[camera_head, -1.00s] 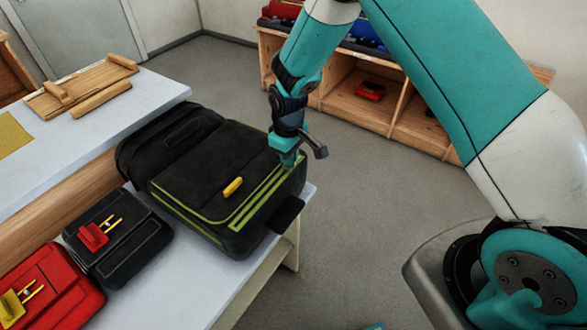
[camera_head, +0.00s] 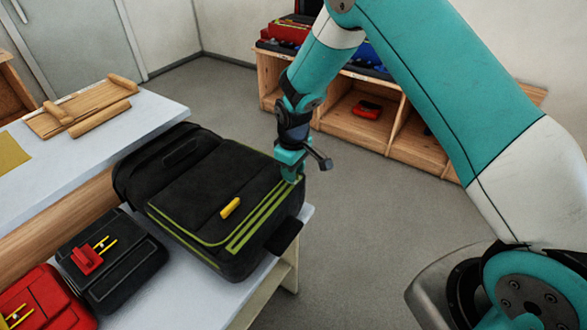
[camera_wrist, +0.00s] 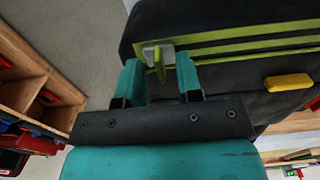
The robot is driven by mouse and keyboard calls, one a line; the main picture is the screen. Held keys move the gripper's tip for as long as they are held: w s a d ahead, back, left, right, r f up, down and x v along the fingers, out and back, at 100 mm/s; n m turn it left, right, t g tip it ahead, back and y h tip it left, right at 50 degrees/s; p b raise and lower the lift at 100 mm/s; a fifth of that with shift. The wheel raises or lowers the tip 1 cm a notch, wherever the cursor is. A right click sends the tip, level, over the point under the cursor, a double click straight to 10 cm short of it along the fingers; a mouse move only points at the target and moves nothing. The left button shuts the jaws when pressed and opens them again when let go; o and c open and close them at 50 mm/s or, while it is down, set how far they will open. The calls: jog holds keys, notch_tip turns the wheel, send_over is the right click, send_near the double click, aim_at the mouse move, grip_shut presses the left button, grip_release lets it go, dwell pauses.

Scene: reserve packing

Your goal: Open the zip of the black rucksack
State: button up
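The black rucksack (camera_head: 180,190) lies on the table with green-edged zip lines along its flap. A yellow tab (camera_head: 230,207) sits on its front; it also shows in the wrist view (camera_wrist: 288,82). My gripper (camera_head: 291,178) is at the rucksack's far right corner, where the green lines end. In the wrist view, its two teal fingers (camera_wrist: 160,75) are apart. The pull lies between the fingertips, with gaps on both sides.
A black case (camera_head: 125,275) and a red case (camera_head: 45,305) lie on the table, left of the rucksack. A wooden tray (camera_head: 80,105) rests on the white counter (camera_head: 150,115). A wooden shelf (camera_head: 335,115) stands behind. Floor right of the table is clear.

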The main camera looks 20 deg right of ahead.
jog(key=shift+r, duration=0.1)
notch_tip(320, 180, up, 17)
jog(key=b, duration=0.3)
jog(key=shift+r, duration=0.15)
jog(key=s+a+r+y, duration=0.2)
jog(key=s+r, duration=0.1)
jog(key=s, duration=1.1)
jog(key=s+a+r+y, duration=0.2)
jog(key=s+a+r, duration=0.1)
jog(key=s, duration=1.2)
jog(key=shift+s+r, duration=0.3)
jog(key=shift+r, duration=0.4)
jog(key=shift+a, duration=0.1)
dwell(0.7)
